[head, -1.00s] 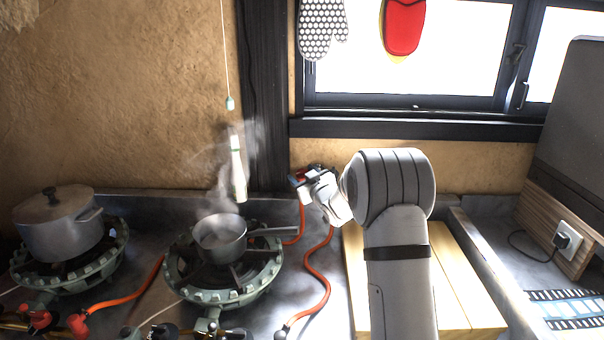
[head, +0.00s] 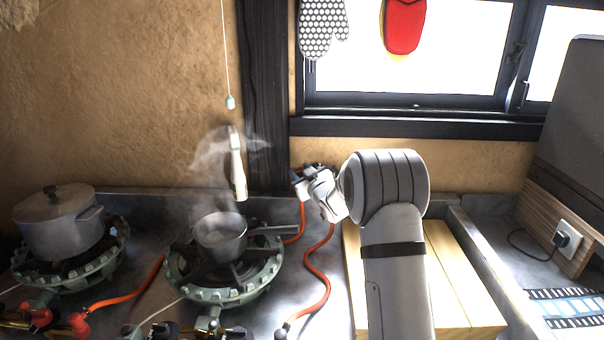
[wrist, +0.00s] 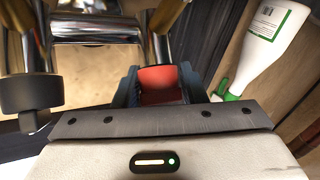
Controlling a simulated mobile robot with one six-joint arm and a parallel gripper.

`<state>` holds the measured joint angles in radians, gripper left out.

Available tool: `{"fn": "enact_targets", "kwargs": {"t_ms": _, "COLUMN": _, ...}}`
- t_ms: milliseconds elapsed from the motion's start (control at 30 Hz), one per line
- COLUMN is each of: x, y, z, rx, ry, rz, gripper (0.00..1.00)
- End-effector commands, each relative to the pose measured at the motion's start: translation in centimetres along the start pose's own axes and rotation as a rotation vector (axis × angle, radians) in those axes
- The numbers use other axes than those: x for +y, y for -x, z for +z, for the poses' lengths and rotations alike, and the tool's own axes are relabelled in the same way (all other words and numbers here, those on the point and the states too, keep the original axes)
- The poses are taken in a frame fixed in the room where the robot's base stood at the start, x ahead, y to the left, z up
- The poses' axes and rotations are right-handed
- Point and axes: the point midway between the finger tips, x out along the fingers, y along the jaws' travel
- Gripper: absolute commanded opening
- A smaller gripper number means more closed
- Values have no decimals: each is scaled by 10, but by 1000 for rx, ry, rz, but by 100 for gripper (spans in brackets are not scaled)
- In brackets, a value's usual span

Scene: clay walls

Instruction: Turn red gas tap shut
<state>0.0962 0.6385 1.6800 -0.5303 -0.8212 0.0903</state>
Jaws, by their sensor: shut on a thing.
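The red gas tap (wrist: 160,80) shows in the wrist view between the two dark blue-grey fingers of my gripper (wrist: 160,90). The fingers are shut on its red handle, one on each side. A shiny metal pipe (wrist: 95,28) runs just beyond it. In the head view my gripper (head: 303,180) is at the back wall, right of the small pot. There my own gripper hides most of the tap, so I cannot read the handle's angle against the pipe.
A steaming pot (head: 221,238) stands on the middle burner (head: 225,283), and a lidded pot (head: 60,222) on the left one. An orange hose (head: 318,280) runs down below my gripper. A white bottle (wrist: 268,45) is close by. A wooden board (head: 455,290) lies under my arm.

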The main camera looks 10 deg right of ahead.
Motion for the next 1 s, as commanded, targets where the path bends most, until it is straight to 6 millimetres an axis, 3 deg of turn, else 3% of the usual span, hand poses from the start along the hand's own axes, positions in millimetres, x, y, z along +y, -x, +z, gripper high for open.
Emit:
{"fn": "enact_targets", "kwargs": {"t_ms": 267, "x": 0, "y": 0, "z": 6, "rx": 10, "ry": -51, "rz": 80, "gripper": 15}}
{"fn": "enact_targets", "kwargs": {"t_ms": 1000, "x": 4, "y": 1, "z": -1, "rx": 27, "ry": -211, "rz": 308, "gripper": 15}}
